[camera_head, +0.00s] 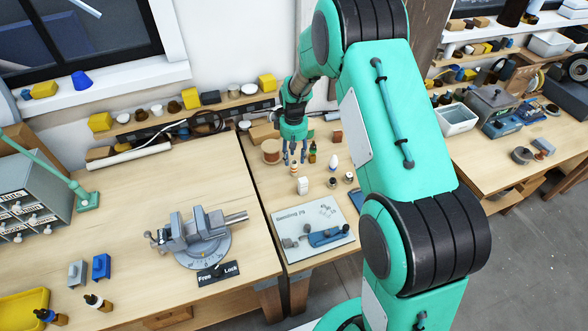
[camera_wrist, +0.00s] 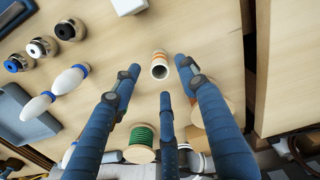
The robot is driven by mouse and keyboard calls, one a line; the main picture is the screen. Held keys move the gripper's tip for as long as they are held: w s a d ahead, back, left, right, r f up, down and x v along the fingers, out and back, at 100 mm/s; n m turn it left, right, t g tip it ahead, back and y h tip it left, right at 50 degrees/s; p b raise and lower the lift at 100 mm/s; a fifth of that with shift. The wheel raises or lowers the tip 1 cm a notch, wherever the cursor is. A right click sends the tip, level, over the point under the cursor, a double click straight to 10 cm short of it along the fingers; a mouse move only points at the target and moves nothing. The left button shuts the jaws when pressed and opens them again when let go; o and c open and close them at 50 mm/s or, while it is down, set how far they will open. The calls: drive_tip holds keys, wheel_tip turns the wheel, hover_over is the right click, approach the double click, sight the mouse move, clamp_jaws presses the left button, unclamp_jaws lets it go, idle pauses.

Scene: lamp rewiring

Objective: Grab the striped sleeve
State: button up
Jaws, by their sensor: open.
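The striped sleeve (camera_wrist: 160,66), a small white and orange hollow tube, stands on the wooden bench in the wrist view. It also shows in the head view (camera_head: 294,168), just below my gripper. My gripper (camera_wrist: 158,76) has three blue fingers, spread open and empty. In the wrist view the sleeve appears between and just beyond the fingertips, with a visible gap on each side. In the head view my gripper (camera_head: 295,158) points down over the back of the narrow bench. Whether any finger touches the sleeve cannot be told.
A green wire spool (camera_wrist: 142,142) lies behind the fingers, with a wooden spool (camera_head: 271,151) beside my gripper.

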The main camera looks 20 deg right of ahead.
sight(294, 168)
drive_tip(key=shift+f, duration=0.15)
drive_tip(key=shift+f, duration=2.5)
drive_tip(key=c, duration=0.9)
